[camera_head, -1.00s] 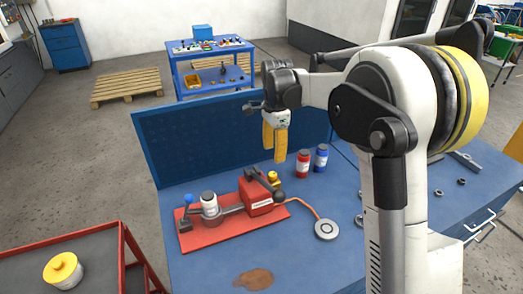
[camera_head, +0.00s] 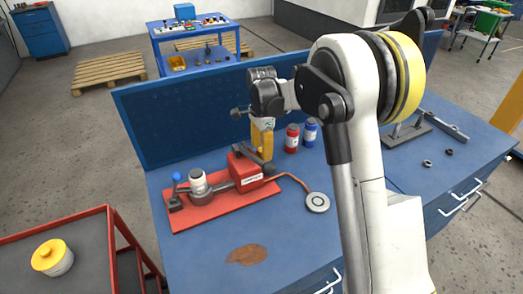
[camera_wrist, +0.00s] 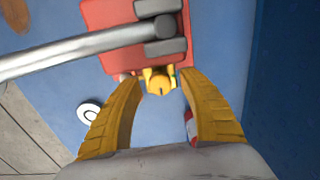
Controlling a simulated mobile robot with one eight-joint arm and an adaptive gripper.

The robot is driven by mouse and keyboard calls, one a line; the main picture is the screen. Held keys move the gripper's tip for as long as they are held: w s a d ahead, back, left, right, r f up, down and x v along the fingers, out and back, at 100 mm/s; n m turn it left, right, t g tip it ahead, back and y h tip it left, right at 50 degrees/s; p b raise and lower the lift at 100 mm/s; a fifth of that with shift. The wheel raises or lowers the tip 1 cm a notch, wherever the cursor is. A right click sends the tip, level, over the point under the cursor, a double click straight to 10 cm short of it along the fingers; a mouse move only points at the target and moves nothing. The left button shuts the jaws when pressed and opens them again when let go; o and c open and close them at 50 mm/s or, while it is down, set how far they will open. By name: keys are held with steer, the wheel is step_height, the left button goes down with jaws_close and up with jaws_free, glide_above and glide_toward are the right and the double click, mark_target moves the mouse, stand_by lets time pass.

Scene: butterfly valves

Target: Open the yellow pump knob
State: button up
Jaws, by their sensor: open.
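The red pump (camera_head: 246,174) stands on a red base plate (camera_head: 225,208) on the blue bench. In the wrist view, its yellow knob (camera_wrist: 158,82) shows between the fingertips, next to the red body. My gripper (camera_head: 262,150) is low behind the pump, with its yellow fingers pointing down. The wrist view shows my gripper (camera_wrist: 159,79) open, one finger on each side of the knob. Whether a finger touches the knob I cannot tell. In the head view the knob is largely hidden by the fingers and pump.
A red bottle (camera_head: 292,139) and a blue bottle (camera_head: 310,133) stand just right of my gripper. A grey disc (camera_head: 317,202) on an orange hose lies in front. The blue back panel (camera_head: 190,118) rises behind.

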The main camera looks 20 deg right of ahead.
mark_target(261, 149)
jaws_close()
steer(key=shift+n, duration=0.8)
jaws_free()
steer(key=shift+r, duration=0.2)
step_height(261, 149, up, 12)
steer(key=shift+f, duration=0.15)
